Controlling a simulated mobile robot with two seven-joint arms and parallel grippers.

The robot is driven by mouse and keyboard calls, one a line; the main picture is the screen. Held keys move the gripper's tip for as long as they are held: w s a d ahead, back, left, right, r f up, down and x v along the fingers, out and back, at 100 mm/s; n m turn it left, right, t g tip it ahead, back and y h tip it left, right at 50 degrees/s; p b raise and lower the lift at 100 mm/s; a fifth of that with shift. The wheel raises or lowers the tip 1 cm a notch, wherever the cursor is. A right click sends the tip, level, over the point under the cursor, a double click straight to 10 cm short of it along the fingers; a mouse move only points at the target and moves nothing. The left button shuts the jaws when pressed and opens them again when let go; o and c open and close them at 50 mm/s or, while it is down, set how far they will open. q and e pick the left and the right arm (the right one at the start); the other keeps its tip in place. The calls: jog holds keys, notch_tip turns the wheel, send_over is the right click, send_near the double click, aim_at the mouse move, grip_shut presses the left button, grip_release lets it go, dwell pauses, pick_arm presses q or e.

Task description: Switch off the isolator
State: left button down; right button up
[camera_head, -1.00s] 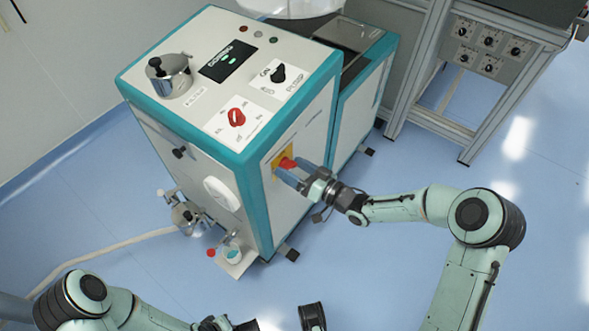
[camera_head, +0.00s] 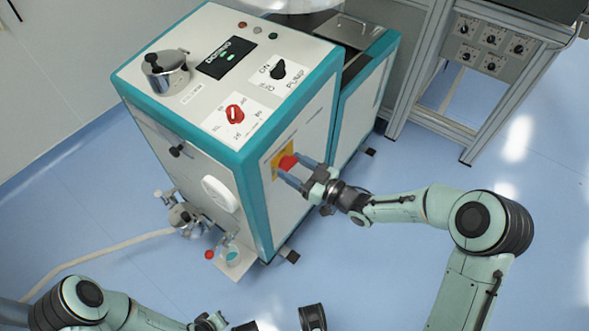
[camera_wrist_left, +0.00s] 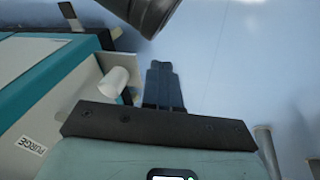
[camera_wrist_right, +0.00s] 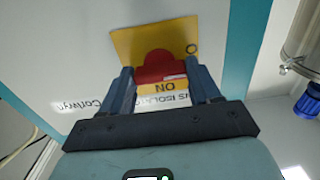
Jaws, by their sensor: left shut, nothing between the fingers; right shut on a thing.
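The isolator is a red knob (camera_head: 288,162) on a yellow plate (camera_head: 277,165), on the right side panel of the teal and white machine. My right gripper (camera_head: 295,169) is at the knob, its blue fingers on either side. In the right wrist view the red knob (camera_wrist_right: 160,66) sits between the fingertips, with the yellow plate (camera_wrist_right: 135,45) behind. The words "ON" and part of "ISOLATOR" show upside down below it. My left gripper (camera_wrist_left: 162,85) is shut and empty, seen in the left wrist view beside the machine, above blue floor.
The machine's top carries a red dial (camera_head: 235,114), a black pump switch (camera_head: 278,70) and a metal pot (camera_head: 166,72). Valves and a hose are low on its left side. A metal frame with dials (camera_head: 491,45) stands at the back right. The floor at the right is clear.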

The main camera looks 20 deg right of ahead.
pick_arm(q)
jog(key=shift+w, duration=0.15)
pick_arm(e)
jog(key=o, duration=1.1)
jog(key=shift+c, duration=0.2)
pick_arm(q)
jog(key=shift+g+h, duration=0.3)
jog(key=shift+g, duration=0.2)
jog(key=s+r+p, duration=0.1)
jog(key=s+d, duration=0.1)
jog(key=s+d+r+p, duration=0.1)
jog(key=s, duration=0.1)
jog(key=shift+r+p, duration=0.3)
jog(key=shift+r, duration=0.05)
pick_arm(e)
jog(key=v, duration=1.3)
jog(key=shift+s, duration=0.15)
jog(key=shift+d+f, duration=0.1)
